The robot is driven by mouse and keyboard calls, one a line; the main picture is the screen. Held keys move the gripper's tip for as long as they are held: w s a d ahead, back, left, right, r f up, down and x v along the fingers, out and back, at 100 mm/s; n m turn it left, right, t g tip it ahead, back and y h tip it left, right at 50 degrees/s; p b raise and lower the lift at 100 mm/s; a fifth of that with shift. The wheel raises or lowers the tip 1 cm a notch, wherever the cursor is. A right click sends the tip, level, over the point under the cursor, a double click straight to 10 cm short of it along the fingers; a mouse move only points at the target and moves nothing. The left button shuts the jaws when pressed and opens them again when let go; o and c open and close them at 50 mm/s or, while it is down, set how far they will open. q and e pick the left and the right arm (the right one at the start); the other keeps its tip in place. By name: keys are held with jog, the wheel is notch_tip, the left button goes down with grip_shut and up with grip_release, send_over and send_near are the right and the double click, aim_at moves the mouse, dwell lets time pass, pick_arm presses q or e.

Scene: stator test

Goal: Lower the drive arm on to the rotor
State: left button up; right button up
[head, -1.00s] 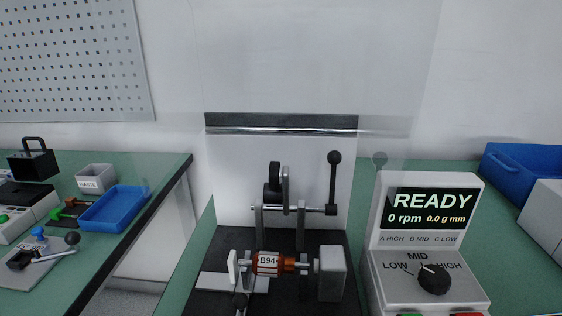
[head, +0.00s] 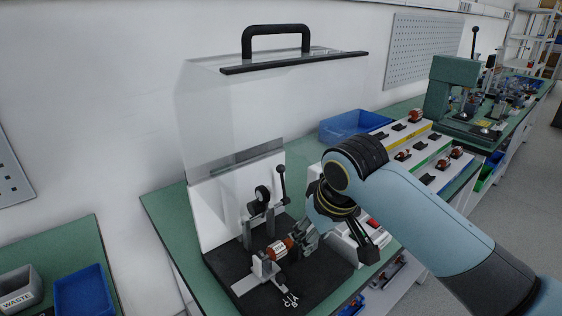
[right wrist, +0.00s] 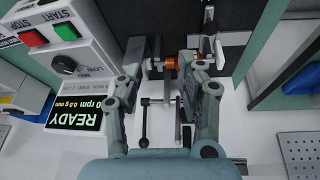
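The rotor (head: 279,250), orange with a copper look, lies across its supports on the black base; it also shows in the right wrist view (right wrist: 170,62). The drive arm stands raised behind it, with a black wheel (head: 262,194) at its top. A black lever with a ball knob (head: 282,170) stands upright beside it; the knob shows in the right wrist view (right wrist: 144,142). My right gripper (head: 305,234) is near the rotor's right end; in the right wrist view its fingers (right wrist: 165,75) are spread apart with nothing held. Contact cannot be told. My left gripper is not in view.
A clear guard with a black handle (head: 276,30) is raised above the tester. The control box (right wrist: 70,85) with its knob and display stands beside my right gripper. A blue bin (head: 352,125) stands behind; a waste bin (head: 20,289) and blue tray (head: 84,291) sit at left.

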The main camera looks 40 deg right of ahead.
aim_at(283, 172)
jog(key=shift+m, duration=0.4)
jog(key=w+d+r, duration=0.1)
jog(key=w, duration=0.5)
jog(key=w+d+r, duration=0.1)
jog(key=w+d, duration=0.1)
jog(key=w, duration=0.3)
jog(key=w+d+p, duration=0.1)
jog(key=w, duration=0.5)
jog(key=shift+w+d+r, duration=0.3)
jog(key=shift+d+r, duration=0.1)
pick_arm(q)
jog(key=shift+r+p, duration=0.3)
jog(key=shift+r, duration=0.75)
pick_arm(e)
jog(key=shift+w+f, duration=0.2)
jog(key=shift+f, duration=0.4)
jog(key=shift+c, duration=0.5)
grip_shut()
